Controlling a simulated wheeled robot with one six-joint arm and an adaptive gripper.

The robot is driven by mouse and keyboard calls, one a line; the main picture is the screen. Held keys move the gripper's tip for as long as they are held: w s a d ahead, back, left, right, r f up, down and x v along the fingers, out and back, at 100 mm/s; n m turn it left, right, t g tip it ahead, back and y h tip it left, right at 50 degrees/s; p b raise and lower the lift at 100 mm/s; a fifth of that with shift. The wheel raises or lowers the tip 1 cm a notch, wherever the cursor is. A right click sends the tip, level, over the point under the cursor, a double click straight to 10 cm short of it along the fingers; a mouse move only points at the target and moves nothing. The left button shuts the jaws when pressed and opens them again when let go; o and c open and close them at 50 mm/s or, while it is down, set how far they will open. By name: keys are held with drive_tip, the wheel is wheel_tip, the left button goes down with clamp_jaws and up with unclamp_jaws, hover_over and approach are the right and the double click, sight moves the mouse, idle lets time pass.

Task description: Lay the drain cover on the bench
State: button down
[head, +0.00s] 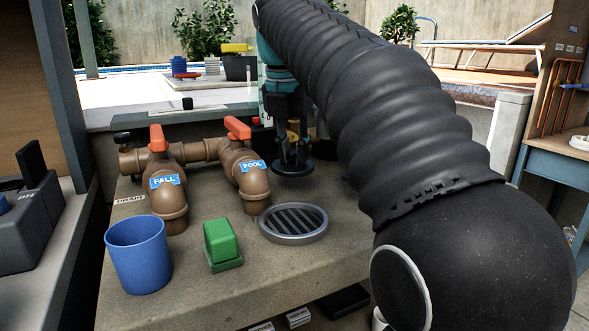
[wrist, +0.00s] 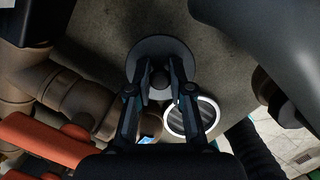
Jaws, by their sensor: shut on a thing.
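The drain cover (head: 292,168) looks like a dark round disc with a knob. It is level, over the far part of the stone bench (head: 325,262), right of the POOL pipe. I cannot tell if it touches the bench. My gripper (head: 291,145) points down and is shut on its knob. In the wrist view, the grey disc (wrist: 160,44) shows beyond my gripper (wrist: 160,78), with the knob between the fingertips. A round slatted grate with a metal rim (head: 293,223) sits on the bench, nearer the head camera than the disc.
Brown pipes (head: 168,205) with orange handles stand left of my gripper. A blue cup (head: 138,254) and a green block (head: 221,244) stand on the front left of the bench. The bench right of the grate is bare, partly hidden by my arm.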

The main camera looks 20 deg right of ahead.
sight(292, 160)
drive_tip(key=shift+f, duration=1.85)
drive_tip(key=shift+f, duration=0.15)
drive_tip(key=c, duration=1)
unclamp_jaws()
drive_tip(key=shift+c, duration=0.2)
drive_tip(key=shift+s+a+r, duration=0.15)
drive_tip(key=shift+s+r, duration=0.05)
drive_tip(key=shift+r, duration=1.05)
drive_tip(key=shift+s+a+r, duration=0.2)
drive_tip(key=shift+r, duration=1.1)
drive_tip(key=shift+s+a+r, duration=0.15)
drive_tip(key=shift+s+r, duration=0.05)
drive_tip(key=shift+r, duration=1.05)
